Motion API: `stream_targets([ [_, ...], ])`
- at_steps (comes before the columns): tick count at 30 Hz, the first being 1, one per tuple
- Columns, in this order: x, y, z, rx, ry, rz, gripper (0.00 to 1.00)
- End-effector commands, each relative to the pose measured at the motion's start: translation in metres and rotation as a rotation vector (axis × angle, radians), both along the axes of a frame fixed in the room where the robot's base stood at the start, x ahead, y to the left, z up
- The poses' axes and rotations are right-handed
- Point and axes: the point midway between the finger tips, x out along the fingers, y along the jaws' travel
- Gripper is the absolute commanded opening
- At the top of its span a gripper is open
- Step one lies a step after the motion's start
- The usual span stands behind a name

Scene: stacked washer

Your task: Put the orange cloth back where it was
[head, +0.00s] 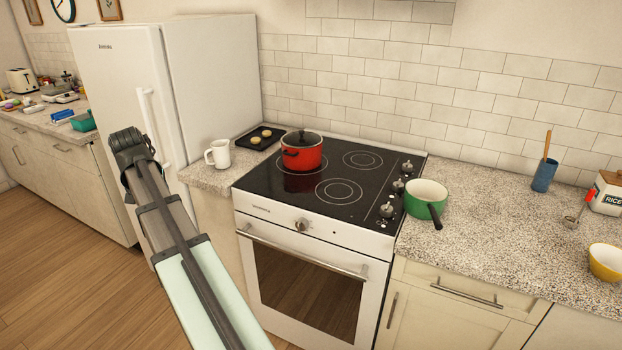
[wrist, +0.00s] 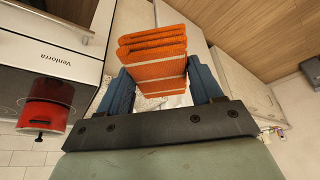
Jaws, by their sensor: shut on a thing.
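The orange cloth (wrist: 152,62) is a folded, layered bundle with pale stripes, seen in the wrist view. My gripper (wrist: 158,68) is shut on it, with one blue finger on each side. The cloth sticks out beyond the fingertips. Pale cabinet fronts and wooden floor show behind it; I cannot tell its height. In the head view my arm reaches up in front of the fridge (head: 180,80), and neither the gripper fingers nor the cloth can be made out.
A red lidded pot (head: 302,155) stands on the stove (head: 310,190). A white mug (head: 218,154) and a dark tray (head: 266,133) are on its left. A green saucepan (head: 426,197) is on its right. The right counter (head: 490,225) has bare room.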

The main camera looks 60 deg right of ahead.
Motion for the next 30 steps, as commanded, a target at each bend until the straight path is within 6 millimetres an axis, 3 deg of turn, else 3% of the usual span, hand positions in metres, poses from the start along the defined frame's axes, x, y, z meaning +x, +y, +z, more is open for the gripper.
stream_targets([
  [3, -0.01, -0.043, 0.001, 0.0, 0.0, -0.062, 0.37],
  [17, -0.073, -0.193, 0.003, 0.001, 0.0, -0.288, 0.37],
  [30, -0.168, -0.325, 0.005, 0.001, 0.0, -0.503, 0.37],
])
